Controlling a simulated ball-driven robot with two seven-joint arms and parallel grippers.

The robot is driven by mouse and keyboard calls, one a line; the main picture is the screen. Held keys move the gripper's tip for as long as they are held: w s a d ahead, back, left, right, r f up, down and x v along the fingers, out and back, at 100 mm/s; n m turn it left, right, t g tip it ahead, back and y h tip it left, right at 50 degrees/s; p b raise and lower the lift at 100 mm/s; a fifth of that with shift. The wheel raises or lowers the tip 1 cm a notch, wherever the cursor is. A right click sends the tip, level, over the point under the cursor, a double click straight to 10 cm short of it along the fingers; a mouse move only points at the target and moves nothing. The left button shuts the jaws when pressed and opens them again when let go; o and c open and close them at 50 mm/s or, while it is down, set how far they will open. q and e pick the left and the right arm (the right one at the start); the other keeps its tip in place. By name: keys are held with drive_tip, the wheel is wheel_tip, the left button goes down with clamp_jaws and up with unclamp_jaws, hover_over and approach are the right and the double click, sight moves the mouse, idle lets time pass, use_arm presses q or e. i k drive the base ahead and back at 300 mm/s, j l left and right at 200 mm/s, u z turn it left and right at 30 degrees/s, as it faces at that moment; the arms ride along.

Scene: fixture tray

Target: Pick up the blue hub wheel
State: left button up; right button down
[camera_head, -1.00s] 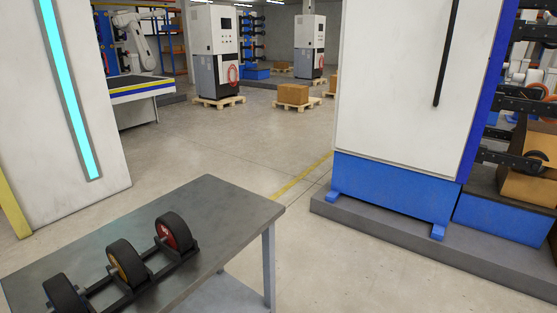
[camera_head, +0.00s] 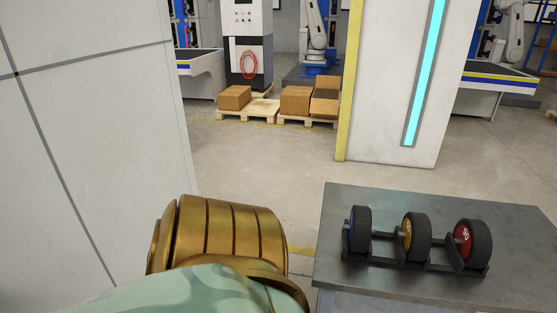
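The blue hub wheel (camera_head: 360,229) stands upright at the left end of a dark fixture tray (camera_head: 431,266). It is a black tyre with a thin strip of blue hub showing on its left side. The tray sits on a grey metal table (camera_head: 497,212) at the lower right. A gold and pale green link of my own arm fills the lower middle, left of the table and apart from the wheel. Neither gripper shows.
A yellow hub wheel (camera_head: 417,237) and a red hub wheel (camera_head: 473,245) stand in the same tray, right of the blue one. A large white panel (camera_head: 85,150) rises close on the left. A white pillar (camera_head: 384,95) stands behind the table. Open floor lies between them.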

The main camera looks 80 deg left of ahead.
sight(360, 227)
drive_tip(key=l+u, duration=0.15)
drive_tip(key=u, duration=5)
drive_tip(key=k+l+z, duration=0.15)
drive_tip(key=k+l, duration=0.15)
drive_tip(key=k, duration=0.15)
drive_tip(key=k+l+z, duration=0.2)
drive_tip(key=k+l, duration=0.15)
drive_tip(key=k, duration=0.15)
drive_tip(key=k+l+z, duration=0.15)
drive_tip(key=k+l, duration=0.25)
drive_tip(key=k+l+z, duration=0.15)
drive_tip(key=k+l, duration=0.25)
drive_tip(key=k+l+z, duration=0.2)
drive_tip(key=k+l, duration=0.2)
drive_tip(key=l, duration=0.2)
drive_tip(key=k+l+z, duration=0.15)
drive_tip(key=k+l, duration=0.2)
drive_tip(key=l, duration=0.25)
